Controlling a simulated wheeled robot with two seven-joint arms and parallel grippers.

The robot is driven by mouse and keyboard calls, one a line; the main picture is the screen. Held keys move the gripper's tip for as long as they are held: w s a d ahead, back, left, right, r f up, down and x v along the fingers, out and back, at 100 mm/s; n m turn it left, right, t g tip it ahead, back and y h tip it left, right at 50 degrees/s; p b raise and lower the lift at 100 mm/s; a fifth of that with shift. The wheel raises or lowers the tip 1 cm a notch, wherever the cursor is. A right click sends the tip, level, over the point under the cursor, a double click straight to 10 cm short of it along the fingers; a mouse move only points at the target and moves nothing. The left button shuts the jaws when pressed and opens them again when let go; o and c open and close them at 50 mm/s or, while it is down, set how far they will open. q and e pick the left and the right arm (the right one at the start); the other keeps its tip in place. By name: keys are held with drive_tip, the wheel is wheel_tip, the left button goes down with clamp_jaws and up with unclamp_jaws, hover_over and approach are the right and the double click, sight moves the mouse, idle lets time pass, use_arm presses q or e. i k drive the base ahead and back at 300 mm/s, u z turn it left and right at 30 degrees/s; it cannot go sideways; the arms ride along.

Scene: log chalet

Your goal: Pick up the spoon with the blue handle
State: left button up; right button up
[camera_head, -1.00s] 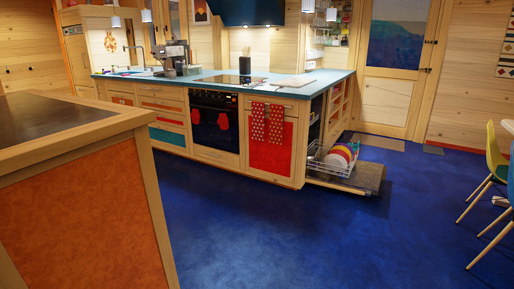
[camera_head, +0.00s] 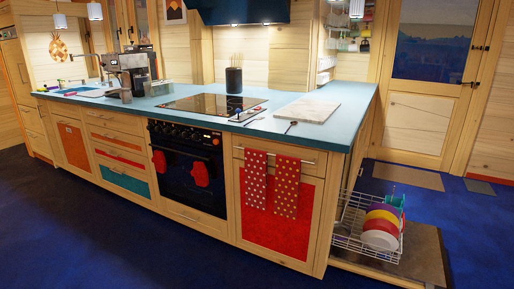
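Two small spoon-like utensils lie on the blue counter (camera_head: 190,112), in front of the cooktop and the cutting board. One small utensil (camera_head: 253,121) is at the cooktop's front right corner. The other small utensil (camera_head: 291,127) is just right of it, by the board's front edge. Both are too small for me to tell whether either has a blue handle. Neither of my grippers is in view.
The black cooktop (camera_head: 213,103) and a pale cutting board (camera_head: 307,110) are on the counter. A dark utensil holder (camera_head: 233,80) stands behind the cooktop. A pulled-out dish rack (camera_head: 350,222) with plates juts out at the right. The blue floor in front is clear.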

sight(293, 123)
drive_tip(key=i, duration=2.5)
